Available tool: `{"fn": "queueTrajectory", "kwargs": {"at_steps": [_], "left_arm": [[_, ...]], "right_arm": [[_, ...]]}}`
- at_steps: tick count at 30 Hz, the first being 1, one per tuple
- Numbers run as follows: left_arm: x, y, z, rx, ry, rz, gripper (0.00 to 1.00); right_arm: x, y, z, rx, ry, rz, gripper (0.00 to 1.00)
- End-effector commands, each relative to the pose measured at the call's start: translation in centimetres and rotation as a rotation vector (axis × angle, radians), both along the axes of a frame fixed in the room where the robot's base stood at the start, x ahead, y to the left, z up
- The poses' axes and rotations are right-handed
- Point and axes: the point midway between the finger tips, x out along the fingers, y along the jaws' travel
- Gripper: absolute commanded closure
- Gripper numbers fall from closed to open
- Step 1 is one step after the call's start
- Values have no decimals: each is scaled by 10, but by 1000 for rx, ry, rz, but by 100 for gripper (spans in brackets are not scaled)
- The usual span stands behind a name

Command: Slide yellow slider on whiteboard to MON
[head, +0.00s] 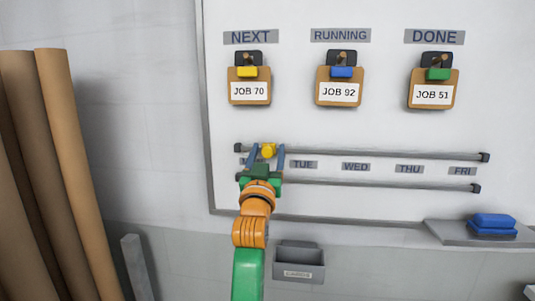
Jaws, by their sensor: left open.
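The yellow slider (268,151) shows as a small yellow piece on the upper rail (380,154) of the whiteboard (390,125), near the rail's left end. My left gripper (267,153) is open, with one blue finger on each side of the slider. I cannot tell if the fingers touch it. The label at the far left of the day row is mostly hidden behind my gripper. The labels TUE (303,164), WED (355,167), THU (409,169) and FRI (462,171) run to the right. My right gripper is not in view.
A lower rail (380,186) runs below the labels. Job cards hang above under NEXT, RUNNING and DONE. A shelf (450,234) with a blue eraser (492,224) is at lower right. A grey CARDS box (298,262) is below the board. Brown rolls (75,170) stand at left.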

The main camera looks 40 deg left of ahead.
Motion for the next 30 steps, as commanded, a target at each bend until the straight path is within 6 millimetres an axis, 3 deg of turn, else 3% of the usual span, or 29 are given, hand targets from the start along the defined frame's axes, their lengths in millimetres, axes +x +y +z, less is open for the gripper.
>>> {"fn": "queueTrajectory", "kwargs": {"at_steps": [4,12,21,23,27,30], "left_arm": [[-10,-6,-9,0,-2,0,35],[-49,-31,-29,0,0,-1,35],[-54,-33,-28,-2,3,0,35],[-54,-32,-25,-3,6,7,35],[-62,-30,-16,-4,19,40,35],[-67,-37,-20,5,11,19,35]], "right_arm": [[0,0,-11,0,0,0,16],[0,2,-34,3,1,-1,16],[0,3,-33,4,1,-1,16],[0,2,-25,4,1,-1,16],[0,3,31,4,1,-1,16],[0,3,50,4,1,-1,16]]}}
